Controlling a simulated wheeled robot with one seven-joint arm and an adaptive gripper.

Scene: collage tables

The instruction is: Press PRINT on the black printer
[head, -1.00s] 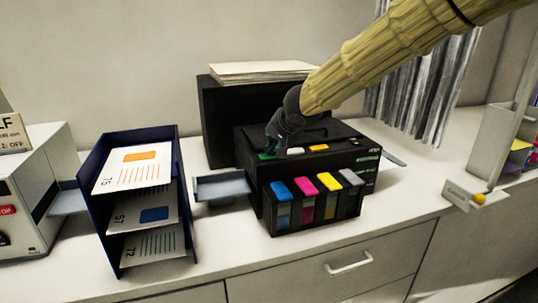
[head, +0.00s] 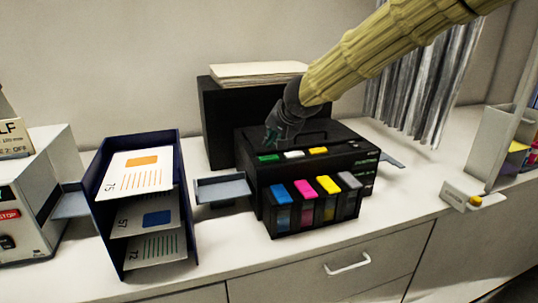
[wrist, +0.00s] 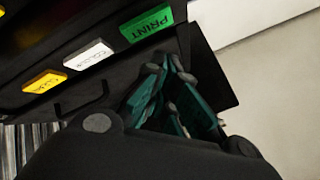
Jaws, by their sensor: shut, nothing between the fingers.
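The black printer (head: 315,170) stands on the white counter, with green, white and yellow buttons on its top. The green PRINT button (head: 269,157) is at the left of that row. My gripper (head: 274,140) is shut and empty, just behind the buttons over the printer's top. In the wrist view my gripper (wrist: 178,75) is beside the green button, apart from it in the picture. The height of the fingertips above the printer is hard to tell.
Ink cartridges (head: 305,205) stand in front of the printer. A blue tray rack (head: 118,205) with printed sheets is at left, with a small grey tray (head: 222,189) between. A paper stack (head: 258,73) lies on the black box behind. Grey strips (head: 425,85) hang at right.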

